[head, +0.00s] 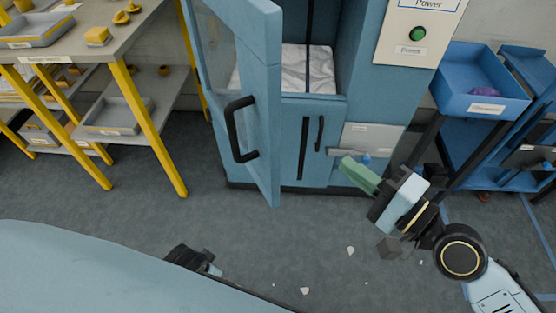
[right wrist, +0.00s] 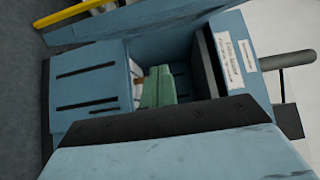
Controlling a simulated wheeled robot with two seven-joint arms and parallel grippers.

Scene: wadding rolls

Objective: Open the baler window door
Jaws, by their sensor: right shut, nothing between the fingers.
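The blue baler (head: 360,95) stands ahead of me. Its window door (head: 262,110), a blue frame with a clear pane and a black bar handle (head: 236,130), stands swung outward to the left. White crumpled wadding (head: 300,68) shows inside the opening. My right gripper (head: 350,170), with green fingers, is shut and empty in front of the baler's lower right, well right of the door and apart from its handle. Its fingers also show in the right wrist view (right wrist: 157,87). My left gripper (head: 185,257) shows only as a dark part at the lower left; its fingers are unclear.
A grey bench (head: 92,42) with yellow legs and trays stands at the left, close to the door. A blue trolley (head: 482,100) with a bin stands right of the baler. A power panel (head: 418,35) with a green button is above. Small white scraps lie on open floor.

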